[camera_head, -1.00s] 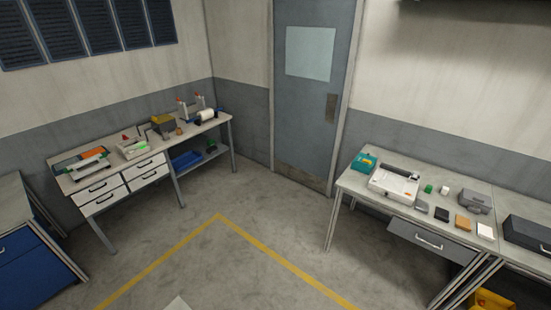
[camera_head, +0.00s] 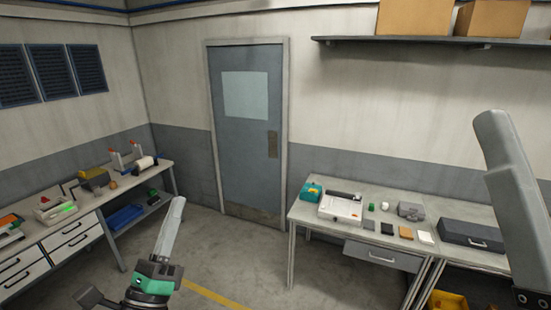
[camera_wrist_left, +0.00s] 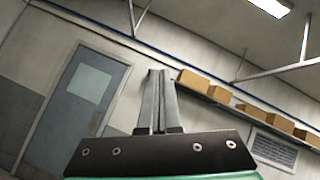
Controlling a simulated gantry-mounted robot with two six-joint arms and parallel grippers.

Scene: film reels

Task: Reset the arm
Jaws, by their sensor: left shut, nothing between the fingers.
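My left gripper (camera_head: 178,203) rises at the lower left of the head view, with grey fingers pressed together above a black and green body. My right gripper (camera_head: 497,118) stands at the right edge of the head view as a large grey finger shape over a dark base, partly cut off. I cannot tell whether it is open or shut.
A workbench (camera_head: 300,214) with a printer-like white box (camera_head: 340,207) and small items stands at right. A drawer bench (camera_head: 85,222) stands at left. A grey door (camera_head: 246,130) is behind. A wall shelf (camera_head: 420,42) holds cardboard boxes (camera_head: 415,17). The floor between the benches is clear.

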